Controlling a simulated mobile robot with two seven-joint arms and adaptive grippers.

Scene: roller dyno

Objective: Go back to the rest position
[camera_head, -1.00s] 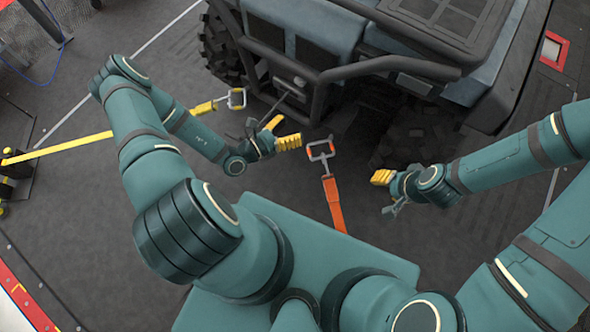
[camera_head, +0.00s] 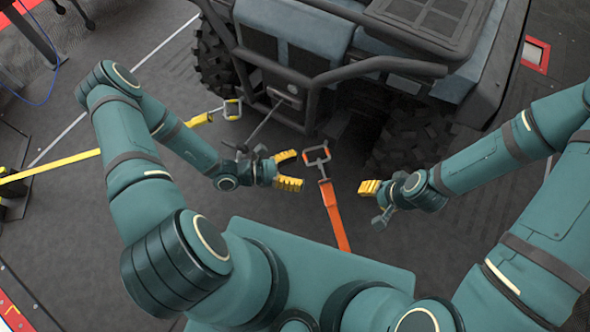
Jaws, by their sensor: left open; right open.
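My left gripper (camera_head: 289,170) is open and empty, its yellow fingertips spread above the dark floor in front of the vehicle. My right gripper (camera_head: 369,188) shows its yellow fingertips to the right of the orange strap, held apart from it; its gap is hard to see from this angle. An orange strap (camera_head: 334,214) with a metal hook (camera_head: 316,157) lies between the two grippers. My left gripper is just left of that hook, and I cannot tell any exact gap between them.
A blue-grey off-road vehicle (camera_head: 292,25) with a black tubular bumper (camera_head: 385,64) stands ahead. A yellow strap (camera_head: 78,161) runs from the left to a hook (camera_head: 232,109) near its front wheel (camera_head: 213,60). A red-framed floor plate (camera_head: 535,54) lies at right. Floor around the grippers is mostly open.

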